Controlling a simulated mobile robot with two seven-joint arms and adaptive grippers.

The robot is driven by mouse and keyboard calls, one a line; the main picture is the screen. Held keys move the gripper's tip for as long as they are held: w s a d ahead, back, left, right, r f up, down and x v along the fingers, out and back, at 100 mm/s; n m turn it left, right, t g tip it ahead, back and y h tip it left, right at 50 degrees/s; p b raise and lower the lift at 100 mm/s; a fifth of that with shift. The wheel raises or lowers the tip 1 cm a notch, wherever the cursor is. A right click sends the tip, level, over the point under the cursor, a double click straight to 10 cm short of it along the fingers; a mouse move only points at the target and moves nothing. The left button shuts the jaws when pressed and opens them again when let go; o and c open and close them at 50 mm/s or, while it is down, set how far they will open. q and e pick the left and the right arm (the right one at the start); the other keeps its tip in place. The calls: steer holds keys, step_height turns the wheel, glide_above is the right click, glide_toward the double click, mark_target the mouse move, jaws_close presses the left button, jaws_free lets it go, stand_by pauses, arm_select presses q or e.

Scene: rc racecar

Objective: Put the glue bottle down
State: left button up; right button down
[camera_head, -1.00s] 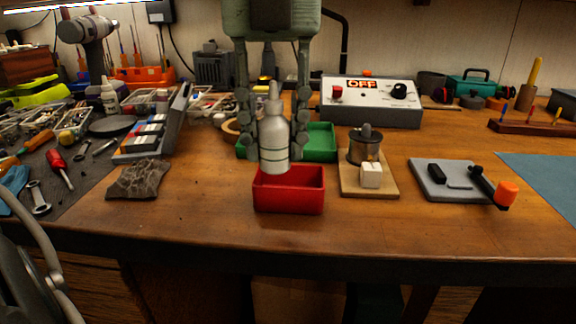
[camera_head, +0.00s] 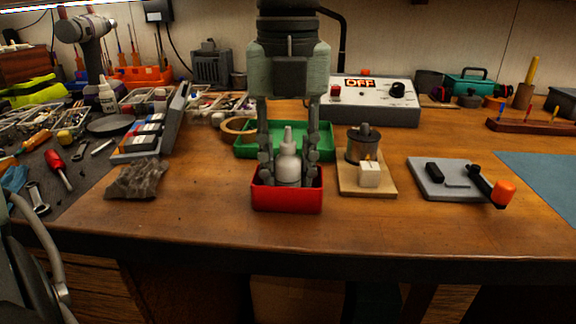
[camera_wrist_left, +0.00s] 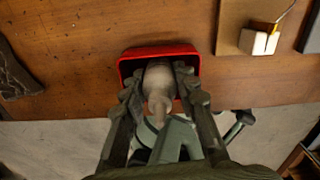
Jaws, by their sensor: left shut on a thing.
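The glue bottle (camera_head: 288,164) is pale with a pointed nozzle and stands upright, its lower part inside the red box (camera_head: 287,199). The box's front wall hides the bottle's base, so I cannot tell whether it touches the floor. My left gripper (camera_head: 289,178) reaches down from above, shut on the bottle with a finger on each side, the fingertips within the box. The left wrist view also shows the bottle (camera_wrist_left: 158,82) between the fingers, inside the red rim (camera_wrist_left: 160,51). My right gripper is not in view.
A green tray (camera_head: 326,143) lies behind the red box. To the right are a wooden board (camera_head: 377,188) with a metal pot and a white cube, and a grey plate (camera_head: 440,182) with an orange-knobbed crank. A crumpled grey cloth (camera_head: 137,180) lies left. The front edge is close.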

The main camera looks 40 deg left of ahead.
arm_select(q)
steer(key=shift+f, duration=0.15)
steer(key=o, duration=0.8)
steer(key=shift+c, duration=0.2)
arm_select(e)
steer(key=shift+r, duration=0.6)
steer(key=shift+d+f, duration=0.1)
